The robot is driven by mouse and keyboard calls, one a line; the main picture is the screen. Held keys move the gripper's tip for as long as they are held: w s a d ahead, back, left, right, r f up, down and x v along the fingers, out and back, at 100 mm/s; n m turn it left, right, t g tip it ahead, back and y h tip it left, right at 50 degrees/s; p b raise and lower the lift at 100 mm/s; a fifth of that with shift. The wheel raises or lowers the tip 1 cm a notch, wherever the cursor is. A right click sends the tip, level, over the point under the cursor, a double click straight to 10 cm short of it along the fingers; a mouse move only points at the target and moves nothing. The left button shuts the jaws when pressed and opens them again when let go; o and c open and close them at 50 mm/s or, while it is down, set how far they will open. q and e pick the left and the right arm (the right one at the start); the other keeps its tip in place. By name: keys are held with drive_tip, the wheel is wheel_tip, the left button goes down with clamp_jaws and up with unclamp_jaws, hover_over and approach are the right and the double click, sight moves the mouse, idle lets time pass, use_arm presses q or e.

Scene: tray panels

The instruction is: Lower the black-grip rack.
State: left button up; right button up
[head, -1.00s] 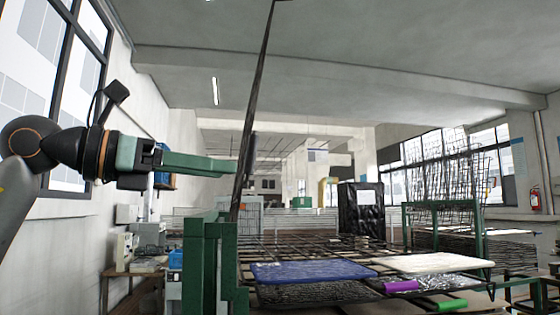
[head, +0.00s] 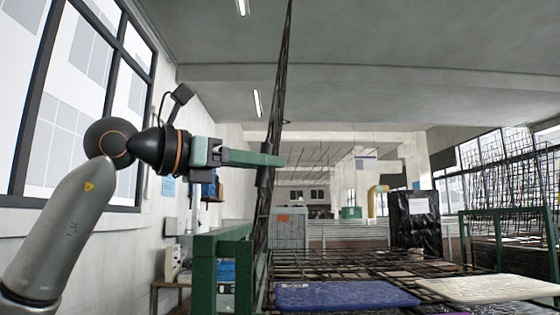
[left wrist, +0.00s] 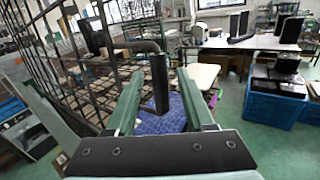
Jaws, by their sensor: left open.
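The raised rack (head: 280,90) is a dark wire panel standing nearly upright, seen almost edge-on in the head view. In the left wrist view its wire mesh (left wrist: 70,88) fills the left side. Its black grip (left wrist: 160,84) sticks out on a bent bar; in the head view the grip (head: 262,180) is partly covered by my fingers. My left gripper (head: 281,160) is open at the grip. In the left wrist view its green fingers (left wrist: 161,74) lie on either side of the grip. Contact cannot be told. My right gripper is not in view.
A green frame post (head: 205,270) stands below the rack. Lower wire racks hold a blue panel (head: 345,295) and a cream panel (head: 490,289). Another upright mesh rack (head: 500,175) is at the right. Blue crates (left wrist: 275,105) stand on the floor.

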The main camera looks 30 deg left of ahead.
use_arm(q)
drive_tip(key=shift+p+x, duration=0.3)
drive_tip(key=shift+x, duration=1.7)
drive_tip(key=shift+c, duration=0.3)
clamp_jaws()
